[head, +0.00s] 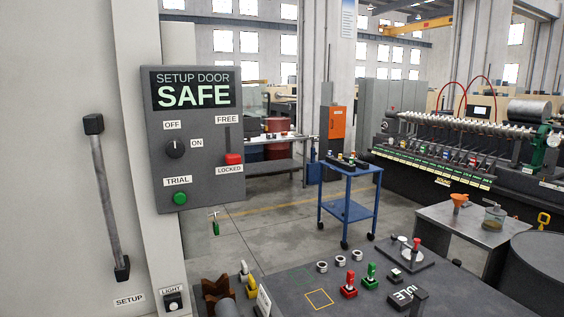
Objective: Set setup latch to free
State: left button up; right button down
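The setup latch (233,159) is a red knob on a vertical slot in the grey setup door panel (150,130). It sits at the bottom of the slot, just above the LOCKED label (229,170). The FREE label (227,119) is at the top of the slot. The panel's display (194,90) reads SETUP DOOR SAFE in white and green. A black OFF/ON rotary knob (175,149) and a green TRIAL button (180,198) are left of the latch. Neither of my grippers is in view.
A long door handle (108,200) stands left of the panel, with a LIGHT switch (173,302) below. A dark bench (400,265) with small fittings fills the lower right. A blue cart (349,212) stands behind. The space in front of the panel looks clear.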

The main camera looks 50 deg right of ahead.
aim_at(231, 160)
jog(key=z, duration=1.3)
